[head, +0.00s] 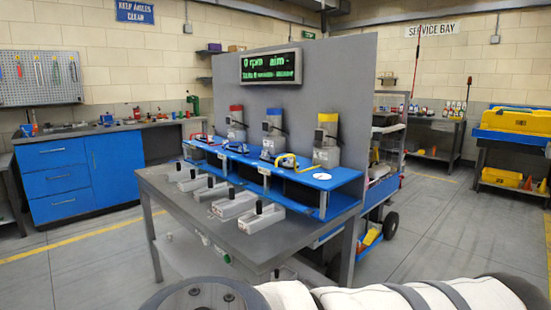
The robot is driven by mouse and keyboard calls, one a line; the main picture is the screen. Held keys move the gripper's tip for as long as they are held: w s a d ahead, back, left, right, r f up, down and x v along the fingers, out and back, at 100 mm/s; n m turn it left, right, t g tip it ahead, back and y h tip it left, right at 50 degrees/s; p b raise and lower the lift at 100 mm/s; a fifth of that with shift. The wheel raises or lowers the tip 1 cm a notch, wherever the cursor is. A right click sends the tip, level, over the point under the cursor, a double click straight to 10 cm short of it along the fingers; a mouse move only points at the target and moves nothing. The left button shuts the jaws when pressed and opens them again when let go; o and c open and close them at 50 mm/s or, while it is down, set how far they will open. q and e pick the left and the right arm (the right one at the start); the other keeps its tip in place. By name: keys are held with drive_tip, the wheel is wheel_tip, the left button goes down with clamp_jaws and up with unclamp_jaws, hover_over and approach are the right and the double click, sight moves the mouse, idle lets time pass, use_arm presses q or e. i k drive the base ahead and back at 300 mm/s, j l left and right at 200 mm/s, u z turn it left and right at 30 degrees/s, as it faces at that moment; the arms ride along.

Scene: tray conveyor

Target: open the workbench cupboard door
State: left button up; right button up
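The blue workbench cupboard stands against the left wall. Its tall door (114,168) is the right part of the blue front and looks closed, flush with the front. To the left of the door are several blue drawer fronts (56,180). My white-covered arm lies across the bottom edge at the right, far from the cupboard. Neither of my grippers shows in the picture.
A grey table (250,240) with a blue rack (315,178) and several grey trays stands in the middle, between me and the cupboard's right side. A grey panel (345,100) rises behind it. Open floor (90,260) lies at the left.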

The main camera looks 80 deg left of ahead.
sight(112, 158)
drive_tip(key=u, duration=3.7)
drive_tip(key=i+u, duration=0.4)
drive_tip(key=i, duration=2.2)
drive_tip(key=i+j, duration=0.1)
drive_tip(key=i, duration=2.45)
drive_tip(key=i+l+z, duration=0.35)
drive_tip(key=i, duration=0.25)
drive_tip(key=i+l+z, duration=0.15)
drive_tip(key=i+z, duration=0.15)
drive_tip(key=i, duration=0.35)
drive_tip(key=i+z, duration=0.35)
drive_tip(key=i, duration=0.3)
drive_tip(key=i+l+u, duration=0.3)
drive_tip(key=l, duration=0.35)
drive_tip(key=i+l+u, duration=0.1)
drive_tip(key=i+l, duration=0.15)
drive_tip(key=i+l+u, duration=0.15)
drive_tip(key=l, duration=0.35)
